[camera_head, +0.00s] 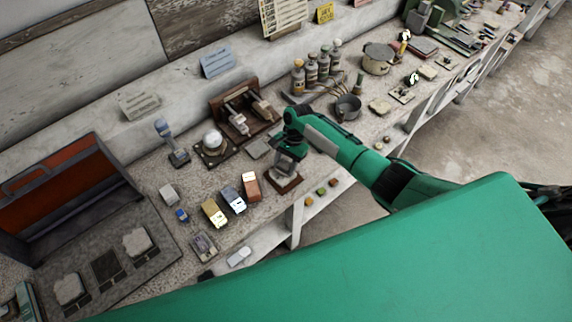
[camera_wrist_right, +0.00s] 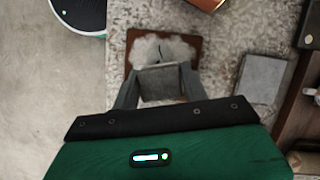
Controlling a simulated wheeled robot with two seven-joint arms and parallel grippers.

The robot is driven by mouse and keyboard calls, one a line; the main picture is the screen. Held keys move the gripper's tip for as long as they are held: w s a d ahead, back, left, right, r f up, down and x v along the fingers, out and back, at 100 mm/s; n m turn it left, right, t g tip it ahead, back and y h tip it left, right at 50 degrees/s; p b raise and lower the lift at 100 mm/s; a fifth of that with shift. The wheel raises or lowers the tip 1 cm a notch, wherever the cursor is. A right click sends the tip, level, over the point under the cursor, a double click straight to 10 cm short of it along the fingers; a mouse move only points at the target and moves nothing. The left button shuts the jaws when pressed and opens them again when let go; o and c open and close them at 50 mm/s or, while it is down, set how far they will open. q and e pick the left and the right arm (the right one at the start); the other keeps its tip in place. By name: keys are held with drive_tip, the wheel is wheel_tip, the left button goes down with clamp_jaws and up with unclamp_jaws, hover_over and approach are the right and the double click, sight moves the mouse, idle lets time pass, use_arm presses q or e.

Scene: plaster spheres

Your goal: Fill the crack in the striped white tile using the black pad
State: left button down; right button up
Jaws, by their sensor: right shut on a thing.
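My right gripper (camera_head: 286,168) is shut on a grey block (camera_wrist_right: 160,82), which looks grey rather than black. Its two fingers grip the block from both sides in the right wrist view. Just beyond the block, a rough white tile (camera_wrist_right: 148,46) with a short dark crack lies on a brown board (camera_wrist_right: 194,50). The gripper and block hide the tile's near part. I cannot make out stripes on it, nor whether the block touches it. The brown board (camera_head: 287,186) also shows below the gripper in the head view, near the bench's front edge. My left gripper is not in view.
Left of the board on the bench are several small blocks, including a brown one (camera_head: 251,187) and a yellowish one (camera_head: 214,213). A white sphere on a dark base (camera_head: 213,150) and a wooden rack (camera_head: 222,104) stand behind.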

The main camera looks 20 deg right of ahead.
drive_tip(key=shift+w+a+f, duration=0.1)
drive_tip(key=shift+w+a, duration=0.25)
drive_tip(key=shift+w, duration=0.05)
drive_tip(key=shift+s+d+p, duration=0.3)
drive_tip(key=shift+s+d, duration=0.1)
drive_tip(key=shift+s, duration=0.1)
drive_tip(key=shift+s+d, duration=0.5)
drive_tip(key=shift+s, duration=0.2)
drive_tip(key=shift+w+a, duration=0.35)
drive_tip(key=shift+w, duration=0.15)
drive_tip(key=shift+w+a+b, duration=0.45)
drive_tip(key=shift+w+b, duration=0.1)
drive_tip(key=shift+w, duration=0.05)
drive_tip(key=shift+s+d+p, duration=0.25)
drive_tip(key=shift+s+p, duration=0.2)
drive_tip(key=shift+p, duration=0.1)
drive_tip(key=shift+s+d, duration=0.6)
drive_tip(key=shift+s, duration=0.1)
drive_tip(key=shift+w+a+r, duration=0.1)
drive_tip(key=shift+r, duration=0.1)
